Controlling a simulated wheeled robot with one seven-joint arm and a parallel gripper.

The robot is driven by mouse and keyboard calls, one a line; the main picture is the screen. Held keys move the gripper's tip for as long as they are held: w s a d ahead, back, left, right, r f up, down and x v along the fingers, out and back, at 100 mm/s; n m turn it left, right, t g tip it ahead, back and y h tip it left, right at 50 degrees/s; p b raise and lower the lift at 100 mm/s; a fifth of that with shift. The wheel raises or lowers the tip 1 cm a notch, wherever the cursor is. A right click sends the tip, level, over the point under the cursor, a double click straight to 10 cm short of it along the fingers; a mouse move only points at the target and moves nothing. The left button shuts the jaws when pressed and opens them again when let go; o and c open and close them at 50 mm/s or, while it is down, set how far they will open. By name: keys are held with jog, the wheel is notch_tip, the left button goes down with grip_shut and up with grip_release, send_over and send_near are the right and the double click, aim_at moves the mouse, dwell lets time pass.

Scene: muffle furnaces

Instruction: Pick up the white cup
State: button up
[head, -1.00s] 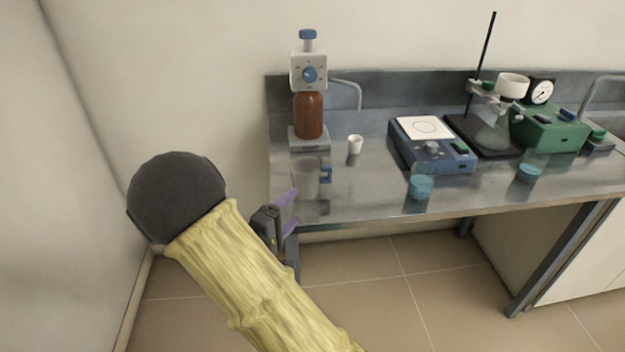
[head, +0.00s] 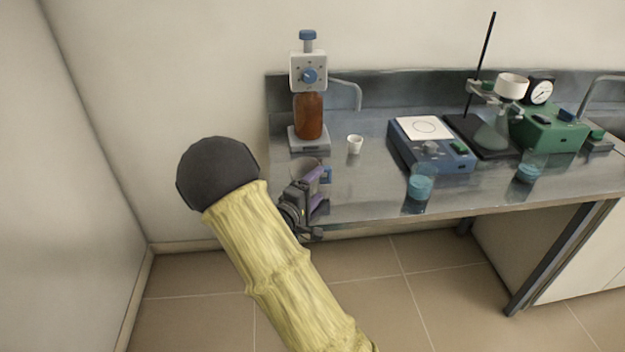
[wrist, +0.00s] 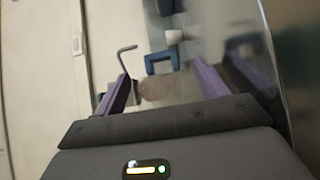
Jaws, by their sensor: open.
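The small white cup (head: 355,144) stands upright on the metal bench (head: 365,195), right of the brown bottle. It also shows small near the top of the wrist view (wrist: 174,36). My gripper (head: 318,190) is at the bench's front left corner, with its purple fingers (wrist: 160,82) apart and nothing held. It is in front and to the left of the cup, well short of it.
A brown bottle with a dispenser (head: 309,115) stands behind on the left. A blue stirrer plate (head: 431,146) is right of the cup. Beakers of blue liquid (head: 420,187) stand near the front edge. A wall closes off the left side.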

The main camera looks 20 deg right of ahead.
aim_at(328, 177)
jog(key=x, duration=0.5)
jog(key=shift+d+f+p, duration=0.1)
jog(key=shift+d+p, duration=0.05)
jog(key=shift+p, duration=0.2)
jog(key=shift+s, duration=0.1)
jog(key=shift+c, duration=0.4)
jog(key=c, duration=1)
